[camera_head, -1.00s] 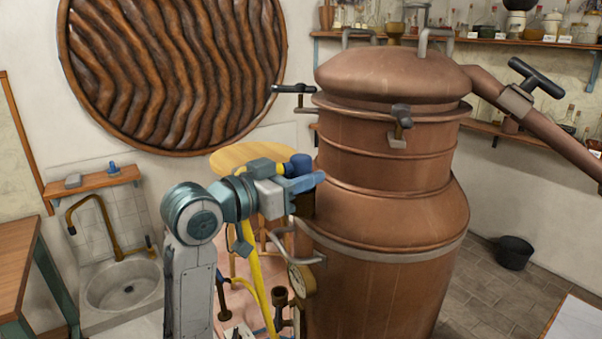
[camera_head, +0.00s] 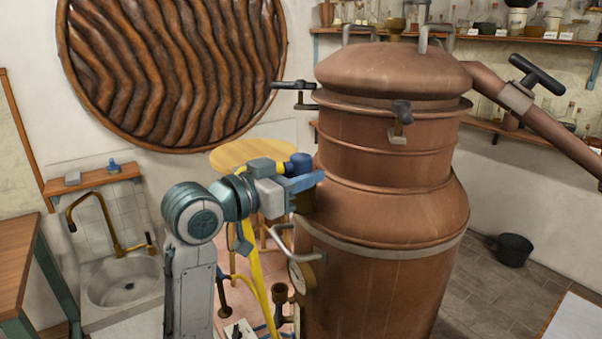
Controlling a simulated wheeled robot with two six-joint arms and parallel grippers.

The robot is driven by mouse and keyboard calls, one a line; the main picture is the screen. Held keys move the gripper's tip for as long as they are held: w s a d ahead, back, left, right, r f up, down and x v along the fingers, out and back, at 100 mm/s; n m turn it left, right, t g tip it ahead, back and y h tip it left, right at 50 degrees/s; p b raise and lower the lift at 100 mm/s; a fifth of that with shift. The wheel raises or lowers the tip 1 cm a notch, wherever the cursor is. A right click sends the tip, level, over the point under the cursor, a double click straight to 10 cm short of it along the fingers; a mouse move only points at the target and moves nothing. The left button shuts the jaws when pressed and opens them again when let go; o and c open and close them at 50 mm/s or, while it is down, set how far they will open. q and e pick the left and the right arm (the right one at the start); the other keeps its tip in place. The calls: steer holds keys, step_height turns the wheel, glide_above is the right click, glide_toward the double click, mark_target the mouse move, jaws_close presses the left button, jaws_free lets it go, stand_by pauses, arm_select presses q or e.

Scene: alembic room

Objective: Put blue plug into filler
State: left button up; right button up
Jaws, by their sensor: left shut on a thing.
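The blue plug (camera_head: 300,163), a short dark blue cylinder, shows at the left side of the copper still, with yellow hose at its left end. My left gripper (camera_head: 306,181) is shut on it, its blue fingers pointing right, close to the still's wall; I cannot tell whether they touch. A brown fitting (camera_head: 304,203) is partly hidden just below the fingers. A small dark funnel-like cup (camera_head: 280,291) stands lower down, left of the still. I cannot tell which of these, if either, is the filler. My right gripper is out of view.
The large copper still (camera_head: 385,210) fills the middle right. A round wooden table (camera_head: 245,152) stands behind my arm, and the yellow hose (camera_head: 258,285) hangs below it. A bent metal handle (camera_head: 288,245) and a gauge (camera_head: 299,276) stick out near the still's left side.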

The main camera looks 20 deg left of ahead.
arm_select(q)
steer(key=o, duration=1.1)
steer(key=shift+s+a+b, duration=0.3)
steer(key=shift+s+a, duration=0.05)
steer(key=shift+s, duration=0.15)
steer(key=b+v, duration=0.6)
steer(key=v, duration=0.3)
steer(key=shift+s+a, duration=0.15)
steer(key=shift+s, duration=0.15)
